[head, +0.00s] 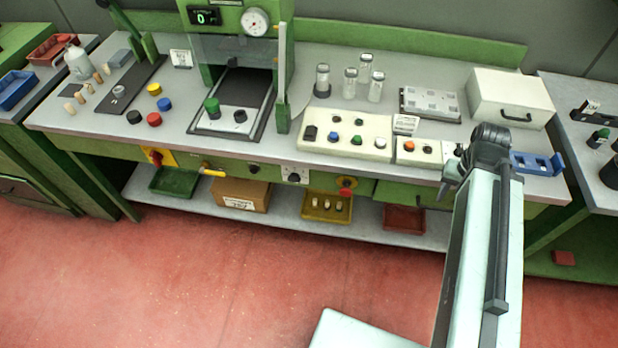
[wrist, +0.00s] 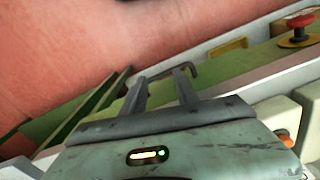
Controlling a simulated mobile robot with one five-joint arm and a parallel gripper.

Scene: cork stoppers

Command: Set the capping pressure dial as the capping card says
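A small cream box (head: 408,159) at the bench's right front carries an orange button and dark knobs. At its right end a white plate with a dark knob (head: 458,150) is partly hidden by my arm. Another white-plated dial (head: 294,174) is on the green front panel. Which is the capping pressure dial I cannot tell. A small printed card (head: 405,124) stands behind the box; its text is unreadable. My gripper (head: 448,186) is by the bench's front edge, right of the box.
A larger button box (head: 346,135) is left of the small box. A blue rack (head: 536,163) is right of my arm. A red emergency button (head: 346,187) sits on the front panel; it also shows in the wrist view (wrist: 300,20). Red floor in front is clear.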

